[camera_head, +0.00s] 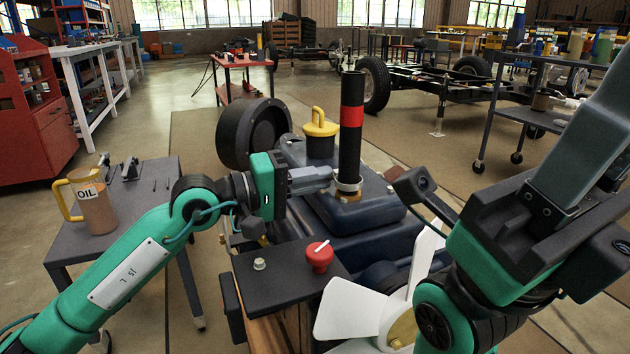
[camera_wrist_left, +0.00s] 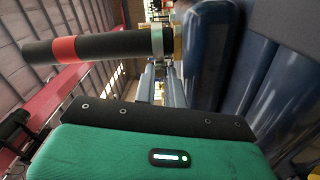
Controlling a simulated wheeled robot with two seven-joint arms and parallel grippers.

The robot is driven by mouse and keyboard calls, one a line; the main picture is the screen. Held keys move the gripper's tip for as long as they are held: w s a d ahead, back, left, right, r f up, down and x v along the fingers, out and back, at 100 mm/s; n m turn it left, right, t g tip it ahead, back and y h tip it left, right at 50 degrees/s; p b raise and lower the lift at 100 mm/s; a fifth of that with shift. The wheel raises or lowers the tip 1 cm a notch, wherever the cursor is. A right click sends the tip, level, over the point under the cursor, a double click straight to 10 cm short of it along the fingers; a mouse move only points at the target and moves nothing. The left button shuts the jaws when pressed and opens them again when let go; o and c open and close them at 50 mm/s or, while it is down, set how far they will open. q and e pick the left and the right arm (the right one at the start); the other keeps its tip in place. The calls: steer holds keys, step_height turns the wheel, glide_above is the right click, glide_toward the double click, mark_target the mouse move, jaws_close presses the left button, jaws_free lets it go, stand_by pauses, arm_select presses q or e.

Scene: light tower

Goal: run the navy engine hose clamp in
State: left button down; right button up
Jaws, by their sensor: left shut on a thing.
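The navy engine (camera_head: 330,222) stands in the middle of the head view. A black hose (camera_head: 351,135) with a red band rises upright from it. A silver hose clamp (camera_head: 348,186) goes around the hose's lower end, just above a brass-coloured neck. The clamp (camera_wrist_left: 157,42) also shows in the left wrist view, around the hose (camera_wrist_left: 110,46). My left gripper (camera_head: 329,176) is beside the clamp, shut on its screw end, which the fingers largely hide. My right gripper (camera_head: 412,187) is to the right of the hose, apart from it; its finger gap is not clear.
A yellow-capped filler (camera_head: 320,132) stands behind the hose. A red knob (camera_head: 320,257) on a dark panel and a white fan (camera_head: 365,310) are in front. A grey side table (camera_head: 150,215) with an oil jug (camera_head: 97,205) stands at left.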

arm_select(q)
steer(key=shift+f, duration=0.1)
steer(key=c, duration=1.7)
jaws_free()
steer(key=shift+a, duration=0.1)
steer(key=shift+c, duration=0.2)
steer(key=shift+a, duration=0.1)
steer(key=shift+s+a, duration=0.1)
steer(key=shift+a, duration=0.15)
steer(key=p+v, duration=0.3)
steer(key=v, duration=1)
steer(key=shift+p, duration=0.35)
steer(key=shift+s+f, duration=0.1)
steer(key=shift+s, duration=0.1)
